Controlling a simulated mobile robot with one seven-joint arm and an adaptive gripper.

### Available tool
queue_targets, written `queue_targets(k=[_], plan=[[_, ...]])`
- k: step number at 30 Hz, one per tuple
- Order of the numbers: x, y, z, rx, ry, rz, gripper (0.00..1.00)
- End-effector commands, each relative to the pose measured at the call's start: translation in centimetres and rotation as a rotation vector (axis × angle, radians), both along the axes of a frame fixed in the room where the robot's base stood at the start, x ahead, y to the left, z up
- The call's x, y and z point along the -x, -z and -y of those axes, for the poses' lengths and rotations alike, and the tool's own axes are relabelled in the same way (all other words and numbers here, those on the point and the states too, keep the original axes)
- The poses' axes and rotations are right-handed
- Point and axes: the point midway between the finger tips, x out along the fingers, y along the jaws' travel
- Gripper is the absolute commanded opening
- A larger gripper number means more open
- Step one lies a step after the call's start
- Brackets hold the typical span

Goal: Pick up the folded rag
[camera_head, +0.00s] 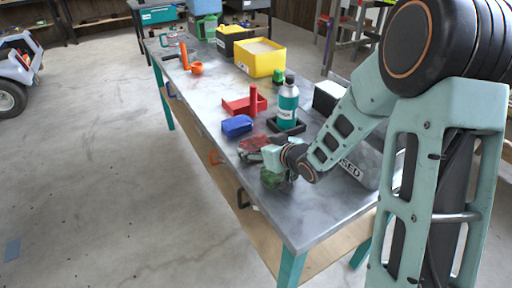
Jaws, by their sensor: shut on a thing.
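A dull red, cloth-like bundle, which I take for the folded rag (249,146), is at the end of my arm near the front left edge of the workbench. My gripper (262,153) is shut on it. The jaws partly cover the rag, and the fingertips are too small to make out. I cannot tell whether the rag still touches the bench top. A dark green item (276,179) shows just below my gripper at the bench edge; its shape is partly hidden.
Close behind are a blue soft-looking item (237,125), a red tray (238,107) and a teal bottle (288,103) in a dark holder. A yellow bin (260,58) stands farther back. The front bench top is clear.

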Motion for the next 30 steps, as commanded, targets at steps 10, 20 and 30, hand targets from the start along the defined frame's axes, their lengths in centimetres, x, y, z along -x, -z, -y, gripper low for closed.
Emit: queue_targets(k=[10,20,30], plan=[[0.0,-0.3,0.0,-0.001,0.0,0.001,0.48],[0.3,-4.8,1.1,0.001,0.005,0.003,0.48],[3.4,-11.1,8.0,0.002,0.007,0.0,0.48]])
